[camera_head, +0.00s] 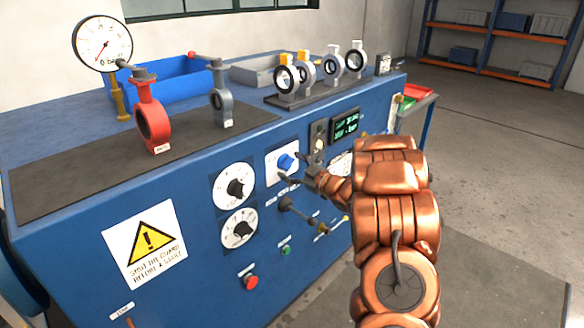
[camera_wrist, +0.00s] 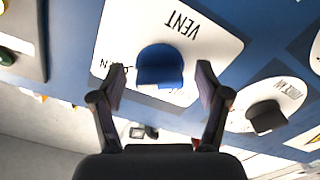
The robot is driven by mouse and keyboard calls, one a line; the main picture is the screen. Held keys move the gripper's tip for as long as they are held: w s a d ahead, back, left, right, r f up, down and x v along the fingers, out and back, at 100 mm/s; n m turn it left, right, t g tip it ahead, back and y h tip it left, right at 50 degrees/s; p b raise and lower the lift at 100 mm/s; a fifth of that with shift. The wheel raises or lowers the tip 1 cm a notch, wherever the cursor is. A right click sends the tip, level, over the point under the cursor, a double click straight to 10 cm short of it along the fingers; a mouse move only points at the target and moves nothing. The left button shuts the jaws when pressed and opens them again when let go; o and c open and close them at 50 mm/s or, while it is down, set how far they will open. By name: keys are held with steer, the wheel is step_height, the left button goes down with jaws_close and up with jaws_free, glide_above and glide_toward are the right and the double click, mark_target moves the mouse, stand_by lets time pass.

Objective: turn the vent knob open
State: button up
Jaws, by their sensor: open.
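The vent knob (camera_head: 286,162) is blue and sits on a white plate on the blue front panel of the bench. In the wrist view the blue knob (camera_wrist: 160,66) lies between and beyond my two fingertips, on a white plate marked VENT (camera_wrist: 205,40), which appears upside down. My gripper (camera_head: 298,172) is at the panel just right of and below the knob in the head view. In the wrist view my gripper (camera_wrist: 160,82) is open, with a finger on each side of the knob and a gap to each. Whether the fingertips reach the knob's depth is unclear.
Two black knobs on white dials (camera_head: 236,188) sit left of the vent plate. A dark lever handle (camera_head: 292,206) juts out below it. A green-lit display (camera_head: 345,124) is to the right. A red button (camera_head: 250,282) and a green button (camera_head: 285,250) are lower down.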

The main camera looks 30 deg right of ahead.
steer(key=v, duration=1.2)
steer(key=shift+r, duration=0.1)
stand_by(0.4)
step_height(320, 180, up, 5)
steer(key=w+d+m+g+h+p, duration=0.2)
steer(key=m+g+h, duration=0.3)
steer(key=h, duration=0.4)
steer(key=s+a+m+g+y+p, duration=0.2)
steer(key=s+a+g, duration=0.8)
steer(key=s+a, duration=1.4)
steer(key=shift+s+f+m+g+y, duration=0.3)
steer(key=shift+s+f+m+g, duration=0.15)
steer(key=shift+m, duration=0.65)
steer(key=s+a+g, duration=0.1)
steer(key=s+a, duration=0.2)
steer(key=s, duration=0.1)
steer(key=s+a+g+y, duration=0.1)
steer(key=s+a, duration=0.2)
steer(key=s, duration=0.1)
steer(key=s+a+g+y+p, duration=0.1)
steer(key=s+a, duration=0.2)
steer(key=s, duration=0.1)
steer(key=shift+s+a+r+n+g, duration=0.15)
steer(key=shift+s+r+n+g, duration=0.1)
steer(key=shift+r+n, duration=0.15)
steer(key=shift+c, duration=0.3)
